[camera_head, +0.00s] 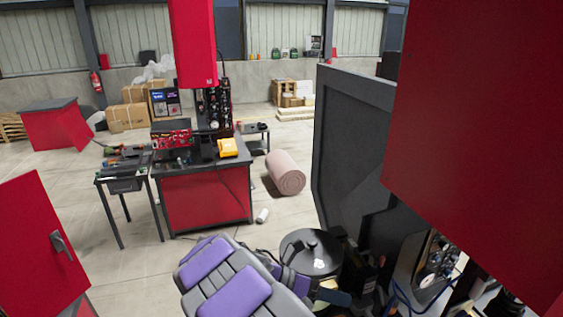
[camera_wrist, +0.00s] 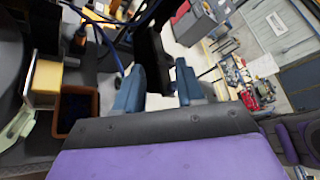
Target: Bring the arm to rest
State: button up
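My arm shows as purple and grey links low in the middle of the head view. Its far end reaches right, towards a round black-lidded drum (camera_head: 300,240) and dark machinery. My gripper (camera_wrist: 158,88) shows in the wrist view as two blue-grey fingers standing well apart. I see nothing held between them; a dark upright part and pale floor show behind the gap. In the head view the gripper is hard to tell from the clutter near the drum.
A brown open box (camera_wrist: 78,108) and blue cables (camera_wrist: 116,55) lie close left of the fingers. In the head view, a large dark panel (camera_head: 350,140) and red cabinet (camera_head: 490,120) crowd the right. A red workbench (camera_head: 205,200) stands beyond the arm, with open floor around it.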

jog(key=s+d+r+m+g+y, duration=0.1)
jog(key=s+d+r+m+y, duration=0.1)
jog(key=s+d+m+y, duration=0.35)
jog(key=s+d+r+m+g+y, duration=0.2)
jog(key=s+m, duration=0.6)
jog(key=s, duration=0.1)
jog(key=s+a+f+m+t+y, duration=0.1)
jog(key=s+a+m+t+y, duration=0.15)
jog(key=s+m, duration=0.4)
jog(key=s+a+f+m+t+y, duration=0.1)
jog(key=s+a+m+y, duration=0.25)
jog(key=s+m, duration=0.3)
notch_tip(320, 180, down, 24)
jog(key=b, duration=2.4)
jog(key=shift+s+d+f+y+b, duration=0.15)
jog(key=shift+s+d+y+b, duration=0.2)
jog(key=shift+y, duration=0.1)
